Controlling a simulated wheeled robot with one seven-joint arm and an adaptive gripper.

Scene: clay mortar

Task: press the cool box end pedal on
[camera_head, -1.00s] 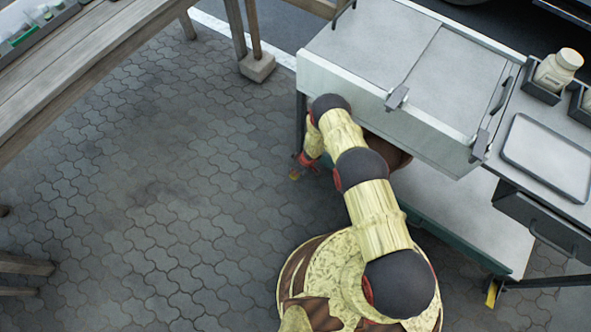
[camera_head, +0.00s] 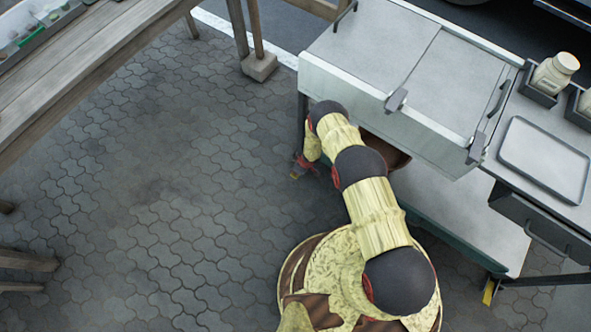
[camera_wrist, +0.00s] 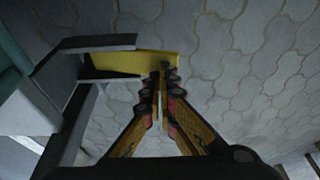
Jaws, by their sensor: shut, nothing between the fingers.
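A yellow pedal (camera_wrist: 128,60) on a dark bracket sticks out from a leg of the cool box cart, in the wrist view. My gripper (camera_wrist: 160,78) is shut and empty, its fingertips at the pedal's outer end; I cannot tell if they touch or press it. In the head view my gripper (camera_head: 297,172) is low by the left leg of the cool box (camera_head: 385,100), mostly hidden by my arm. Another yellow pedal (camera_head: 489,291) shows at the cart's lower right leg.
The cart's lower shelf (camera_head: 470,225) is close to my arm. A tray (camera_head: 545,158) and jars (camera_head: 556,72) stand on the right counter. A wooden table (camera_head: 75,70) is at the upper left. The paved floor between is clear.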

